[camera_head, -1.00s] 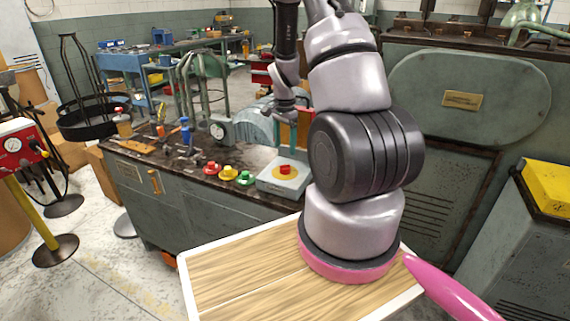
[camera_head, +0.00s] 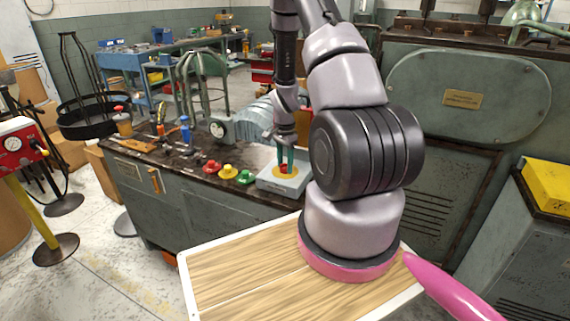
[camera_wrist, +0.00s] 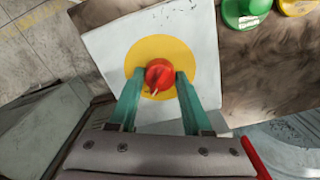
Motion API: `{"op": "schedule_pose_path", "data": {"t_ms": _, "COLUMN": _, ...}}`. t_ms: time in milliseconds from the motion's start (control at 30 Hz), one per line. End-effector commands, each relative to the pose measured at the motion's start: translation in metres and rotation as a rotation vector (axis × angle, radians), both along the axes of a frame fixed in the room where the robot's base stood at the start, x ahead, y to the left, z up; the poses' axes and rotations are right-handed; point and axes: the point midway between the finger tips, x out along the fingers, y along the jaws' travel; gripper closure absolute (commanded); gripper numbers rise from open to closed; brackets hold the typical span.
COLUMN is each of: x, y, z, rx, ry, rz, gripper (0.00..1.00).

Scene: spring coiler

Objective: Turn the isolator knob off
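The isolator knob (camera_wrist: 159,73) is red with a pale pointer mark and sits on a yellow disc (camera_wrist: 196,58) on a light grey box (camera_wrist: 105,40). In the head view the knob (camera_head: 284,168) is partly hidden by my gripper, and the box (camera_head: 272,185) stands at the right end of the dark bench top. My gripper (camera_wrist: 157,82) points down over the box with its two green fingers apart, one on each side of the knob. It also shows in the head view (camera_head: 287,163). Whether the fingers touch the knob I cannot tell.
Red (camera_head: 212,167), yellow (camera_head: 228,172) and green (camera_head: 245,177) buttons stand left of the box. A round gauge (camera_head: 217,129) and hand tools lie further left on the bench. A large grey machine (camera_head: 440,130) stands to the right.

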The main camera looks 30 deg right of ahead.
Motion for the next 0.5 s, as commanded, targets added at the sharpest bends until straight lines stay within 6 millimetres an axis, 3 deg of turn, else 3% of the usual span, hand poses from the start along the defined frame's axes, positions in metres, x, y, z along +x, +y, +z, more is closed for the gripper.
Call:
{"op": "schedule_pose_path", "data": {"t_ms": 33, "x": 0.0000, "y": 0.0000, "z": 0.0001, "rx": 0.000, "ry": 0.000, "rz": 0.000, "gripper": 0.94}}
{"op": "schedule_pose_path", "data": {"t_ms": 67, "x": 0.0000, "y": 0.0000, "z": 0.0001, "rx": 0.000, "ry": 0.000, "rz": 0.000, "gripper": 1.00}}
{"op": "schedule_pose_path", "data": {"t_ms": 500, "x": 0.0000, "y": -0.0001, "z": 0.0003, "rx": 0.000, "ry": 0.000, "rz": 0.093, "gripper": 1.00}}
